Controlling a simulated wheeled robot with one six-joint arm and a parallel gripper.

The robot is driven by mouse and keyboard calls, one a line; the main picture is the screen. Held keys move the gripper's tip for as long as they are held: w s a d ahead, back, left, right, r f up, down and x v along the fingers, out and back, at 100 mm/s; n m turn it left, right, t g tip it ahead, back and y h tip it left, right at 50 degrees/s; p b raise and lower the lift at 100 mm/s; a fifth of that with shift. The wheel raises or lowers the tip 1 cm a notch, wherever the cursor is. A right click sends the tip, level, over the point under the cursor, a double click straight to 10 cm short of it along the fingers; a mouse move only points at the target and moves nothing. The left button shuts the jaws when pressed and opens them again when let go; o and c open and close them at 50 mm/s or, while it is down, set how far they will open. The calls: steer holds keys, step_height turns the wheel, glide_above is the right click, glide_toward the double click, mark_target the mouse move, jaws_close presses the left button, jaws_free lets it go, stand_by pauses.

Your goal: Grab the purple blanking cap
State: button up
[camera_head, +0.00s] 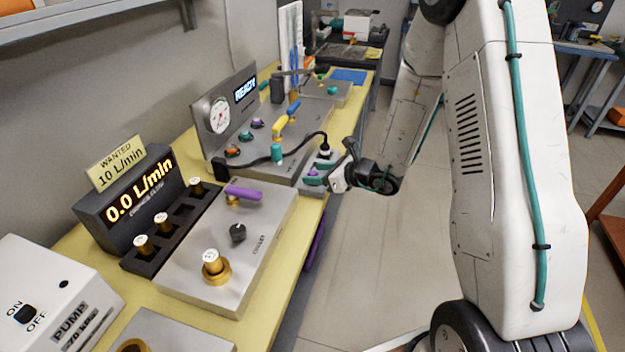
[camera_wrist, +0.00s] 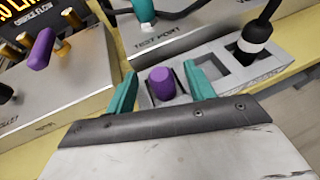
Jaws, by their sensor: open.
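The purple blanking cap (camera_wrist: 161,84) stands in a square slot of a small grey holder (camera_wrist: 270,67). My gripper (camera_wrist: 160,74) is open, with one teal finger on each side of the cap. A gap shows between the cap and each finger in the wrist view, and I cannot tell how far down the fingers reach.
A black plug (camera_wrist: 255,40) with a white band and cable stands in the same holder. A teal cap (camera_head: 277,153) is on the test port panel. A purple lever (camera_head: 244,193) is on the nearer collet panel. Clear floor (camera_head: 350,260) lies right of the bench.

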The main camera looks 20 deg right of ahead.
steer(key=shift+x, duration=1)
steer(key=c, duration=1)
steer(key=shift+c, duration=0.2)
steer(key=shift+r, duration=0.15)
